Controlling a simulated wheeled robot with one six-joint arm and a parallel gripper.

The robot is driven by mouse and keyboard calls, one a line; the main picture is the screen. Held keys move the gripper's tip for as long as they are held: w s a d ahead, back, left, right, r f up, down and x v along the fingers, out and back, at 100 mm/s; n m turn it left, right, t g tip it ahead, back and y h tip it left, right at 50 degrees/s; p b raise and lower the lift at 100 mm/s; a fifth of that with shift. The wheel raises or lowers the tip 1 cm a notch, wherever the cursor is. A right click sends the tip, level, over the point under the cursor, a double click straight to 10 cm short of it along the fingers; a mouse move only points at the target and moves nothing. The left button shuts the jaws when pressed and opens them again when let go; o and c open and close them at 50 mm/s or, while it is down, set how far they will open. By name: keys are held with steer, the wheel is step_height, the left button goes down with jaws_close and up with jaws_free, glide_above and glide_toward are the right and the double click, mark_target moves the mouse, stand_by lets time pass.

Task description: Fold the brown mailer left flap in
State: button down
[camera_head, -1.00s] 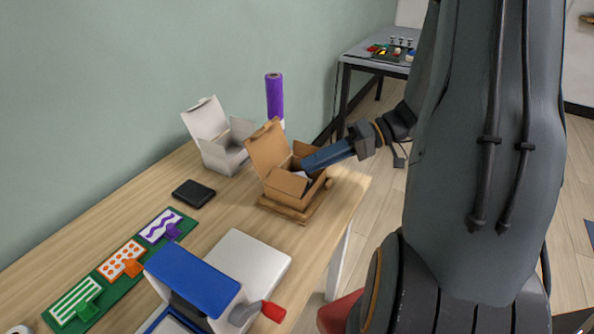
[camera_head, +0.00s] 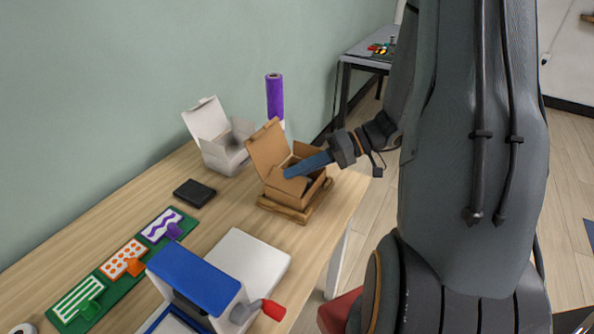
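The brown mailer (camera_head: 279,195) stands on a wooden base (camera_head: 296,215) near the table's right edge. Its lid (camera_head: 267,146) is raised at the back left. A flap (camera_head: 288,184) at the front left slants over the opening. My gripper (camera_head: 290,174) reaches in from the right, over the box, with its tip at or just above this flap; I cannot tell if it touches. The fingers look like one narrow blue bar, and their opening cannot be made out. The inside of the box is partly hidden behind them.
A white open box (camera_head: 226,153) and a purple roll (camera_head: 275,97) stand behind the mailer. A black flat object (camera_head: 194,193) lies to the left. A green board (camera_head: 125,265) with stamps and a blue-and-white press (camera_head: 196,280) with a red-tipped lever are in front.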

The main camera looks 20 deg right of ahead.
steer(key=shift+w+d+f+m+y+b, duration=0.2)
steer(key=shift+f+m+y+b, duration=0.4)
steer(key=shift+b, duration=0.25)
steer(key=c, duration=2)
jaws_free()
steer(key=shift+r, duration=0.2)
steer(key=shift+b+v, duration=0.5)
steer(key=shift+v, duration=3.4)
steer(key=shift+w, duration=0.1)
